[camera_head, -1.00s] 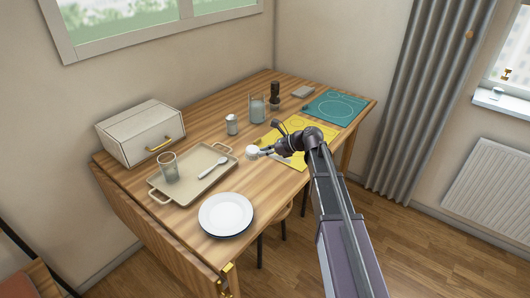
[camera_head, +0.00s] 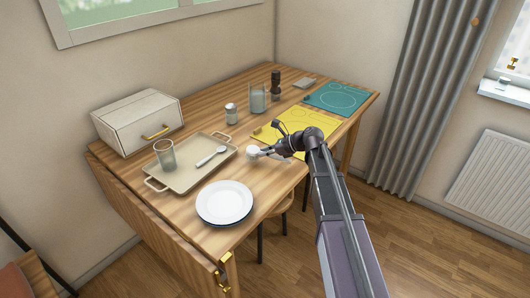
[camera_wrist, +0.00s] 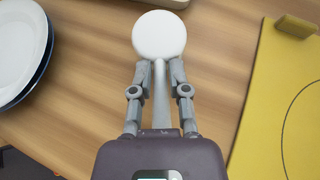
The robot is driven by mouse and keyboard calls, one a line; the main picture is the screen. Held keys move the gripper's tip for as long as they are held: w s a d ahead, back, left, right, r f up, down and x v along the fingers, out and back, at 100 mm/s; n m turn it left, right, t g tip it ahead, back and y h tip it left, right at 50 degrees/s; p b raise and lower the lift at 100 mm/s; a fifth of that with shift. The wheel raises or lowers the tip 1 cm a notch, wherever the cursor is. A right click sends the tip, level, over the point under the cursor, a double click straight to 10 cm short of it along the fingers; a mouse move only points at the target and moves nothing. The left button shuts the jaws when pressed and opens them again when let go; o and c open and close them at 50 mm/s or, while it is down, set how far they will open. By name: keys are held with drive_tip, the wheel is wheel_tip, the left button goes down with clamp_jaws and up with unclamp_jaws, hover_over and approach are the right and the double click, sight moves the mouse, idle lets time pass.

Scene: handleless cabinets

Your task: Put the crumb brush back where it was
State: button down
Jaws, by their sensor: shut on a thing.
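My gripper (camera_wrist: 159,75) is shut on the crumb brush (camera_wrist: 159,35), a white round-headed thing with a pale handle that runs back between the fingers. In the head view the brush (camera_head: 254,152) shows as a small white shape at the end of my arm, over the wooden table between the tray and the yellow mat. I cannot tell whether it touches the table. The fingers lie on both sides of its handle in the wrist view.
A beige tray (camera_head: 181,184) holds a glass (camera_head: 165,155) and a spoon (camera_head: 211,156). A white plate (camera_head: 224,203) stands in front. The yellow mat (camera_head: 294,128), teal mat (camera_head: 338,97), shaker (camera_head: 231,114), pitcher (camera_head: 258,98) and drawer box (camera_head: 138,122) are also on the table (camera_head: 190,213).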

drive_tip(key=shift+f, duration=0.5)
drive_tip(key=shift+f+b, duration=0.65)
drive_tip(key=shift+b, duration=0.25)
drive_tip(key=c, duration=0.5)
unclamp_jaws()
drive_tip(key=shift+c, duration=0.2)
drive_tip(key=shift+r, duration=0.15)
wheel_tip(320, 180, up, 8)
drive_tip(key=p, duration=0.8)
drive_tip(key=shift+r+p, duration=0.15)
drive_tip(key=shift+p, duration=0.15)
drive_tip(key=shift+s+d+f+b, duration=0.2)
drive_tip(key=shift+s+f+b, duration=0.2)
drive_tip(key=shift+b, duration=0.1)
drive_tip(key=shift+s+d+f+m+t+b, duration=0.25)
drive_tip(key=shift+s+d+m+t+b, duration=0.2)
drive_tip(key=shift+s+d+m+t, duration=0.35)
drive_tip(key=shift+s+d+f+m+t+b, duration=0.2)
drive_tip(key=shift+s+d+m+t+b, duration=0.25)
drive_tip(key=shift+s+d, duration=0.4)
drive_tip(key=shift+s+d+f+m+t+b, duration=0.25)
drive_tip(key=shift+s+d+m+t+b, duration=0.3)
drive_tip(key=shift+s, duration=0.45)
drive_tip(key=shift+s+d+f+m+t+h+b, duration=0.1)
drive_tip(key=shift+s+d+m+t+h+b, duration=0.25)
drive_tip(key=shift+s+d+m+t, duration=0.35)
